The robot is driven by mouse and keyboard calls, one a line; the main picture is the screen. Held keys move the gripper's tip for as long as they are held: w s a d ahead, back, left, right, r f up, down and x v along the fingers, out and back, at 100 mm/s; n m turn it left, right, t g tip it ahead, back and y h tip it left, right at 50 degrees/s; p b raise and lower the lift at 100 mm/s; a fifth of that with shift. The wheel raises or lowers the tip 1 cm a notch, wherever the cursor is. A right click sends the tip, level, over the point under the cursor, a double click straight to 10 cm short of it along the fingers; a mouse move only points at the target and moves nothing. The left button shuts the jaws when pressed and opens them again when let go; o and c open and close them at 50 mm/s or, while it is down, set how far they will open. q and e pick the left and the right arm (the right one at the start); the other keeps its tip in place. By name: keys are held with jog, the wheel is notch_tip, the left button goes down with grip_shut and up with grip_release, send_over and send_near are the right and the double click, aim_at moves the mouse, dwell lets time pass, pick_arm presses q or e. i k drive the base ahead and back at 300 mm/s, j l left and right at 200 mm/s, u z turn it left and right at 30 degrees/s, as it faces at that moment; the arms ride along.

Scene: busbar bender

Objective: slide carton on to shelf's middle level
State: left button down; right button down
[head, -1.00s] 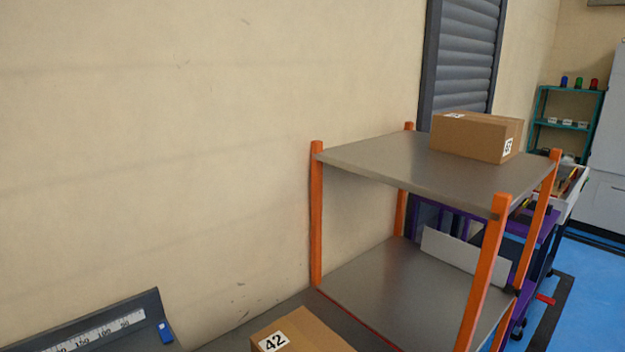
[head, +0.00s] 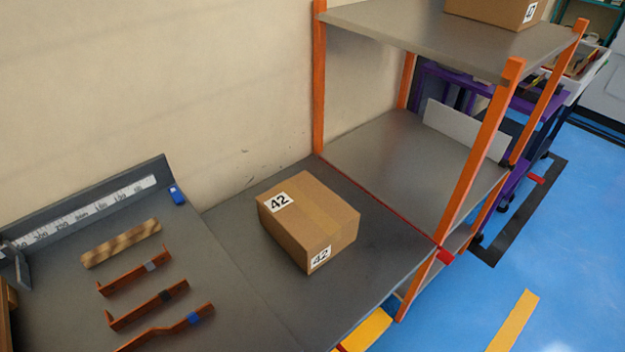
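A brown carton (head: 322,228) with labels reading 42 sits on the dark grey table surface, left of the shelf. The shelf has orange posts (head: 318,85) and grey boards. Its middle level (head: 385,165) is empty in its front part and lies about level with the table, with a red line along the edge between them. A white panel (head: 465,130) stands at the far side of that level. Neither of my grippers shows in the head view.
Another carton (head: 495,10) stands on the shelf's top board (head: 420,32). Several bent copper bars (head: 150,305), a wooden strip (head: 122,243) and a ruler (head: 85,215) lie at the left of the table. A purple cart (head: 535,115) stands behind the shelf.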

aim_at(310, 221)
jog(key=k+l+z, duration=0.15)
jog(key=l+z, duration=0.2)
jog(key=k+l+z, duration=0.1)
jog(key=l+z, duration=0.65)
jog(key=k+l, duration=0.05)
jog(key=l, duration=0.05)
